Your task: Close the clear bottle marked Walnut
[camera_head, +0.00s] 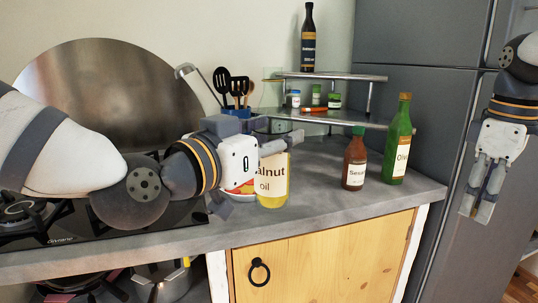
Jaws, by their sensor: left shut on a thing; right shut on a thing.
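The clear bottle marked Walnut (273,185) stands upright at the counter's front edge, with yellow oil in it and a white label reading "alnut oil". Its neck and top are hidden behind my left gripper (288,141), so I cannot see its mouth. The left gripper reaches in from the left and is shut on the bottle at its upper part. My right gripper (480,208) hangs at the far right in front of the fridge, fingers pointing down, well apart from the bottle. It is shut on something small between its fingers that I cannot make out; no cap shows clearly.
A brown sauce bottle (355,160) and a green oil bottle (398,140) stand to the right on the grey counter (320,190). Behind is a two-level shelf (340,77) with jars and a dark bottle (308,40). A utensil holder and the hob are behind and left.

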